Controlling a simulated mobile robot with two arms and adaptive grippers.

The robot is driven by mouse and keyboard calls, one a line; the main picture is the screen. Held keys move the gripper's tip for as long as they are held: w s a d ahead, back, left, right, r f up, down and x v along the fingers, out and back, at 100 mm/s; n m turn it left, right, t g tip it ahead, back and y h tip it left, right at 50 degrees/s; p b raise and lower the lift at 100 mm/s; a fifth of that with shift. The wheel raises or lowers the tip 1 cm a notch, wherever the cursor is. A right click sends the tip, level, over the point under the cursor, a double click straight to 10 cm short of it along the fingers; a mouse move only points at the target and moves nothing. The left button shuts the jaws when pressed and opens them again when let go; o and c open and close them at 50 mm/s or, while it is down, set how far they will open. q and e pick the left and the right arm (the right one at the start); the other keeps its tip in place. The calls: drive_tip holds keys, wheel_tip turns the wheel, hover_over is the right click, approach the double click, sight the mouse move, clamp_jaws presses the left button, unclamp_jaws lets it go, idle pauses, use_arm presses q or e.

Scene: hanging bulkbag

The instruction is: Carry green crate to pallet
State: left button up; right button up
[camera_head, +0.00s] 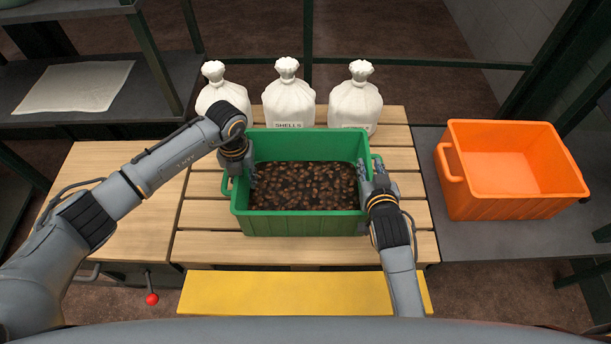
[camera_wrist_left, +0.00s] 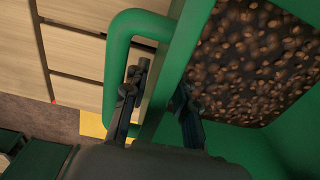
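The green crate (camera_head: 295,222), full of brown nut-like pieces (camera_head: 300,185), sits level on the slatted wooden pallet (camera_head: 200,245). My left gripper (camera_head: 246,178) is at the crate's left wall. In the left wrist view its two fingers (camera_wrist_left: 160,95) stand apart on either side of the green wall (camera_wrist_left: 172,70), one on the handle side and one inside the crate. The looped handle (camera_wrist_left: 118,60) is beside the outer finger. My right gripper (camera_head: 377,178) is at the right wall, its fingers spread on both sides of the rim. Its contact with the wall is unclear.
Several white tied sacks (camera_head: 288,100) stand behind the crate on the pallet. An empty orange crate (camera_head: 510,200) sits on a dark table (camera_head: 470,240) at the right. A wooden surface (camera_head: 120,180) lies left of the pallet, and a yellow strip (camera_head: 290,293) lies in front.

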use_arm(q)
wheel_tip(320, 180, up, 12)
use_arm(e)
drive_tip(key=v, duration=1.2)
use_arm(q)
drive_tip(key=shift+s+f, duration=0.1)
use_arm(e)
drive_tip(key=shift+s, duration=0.1)
idle(0.4)
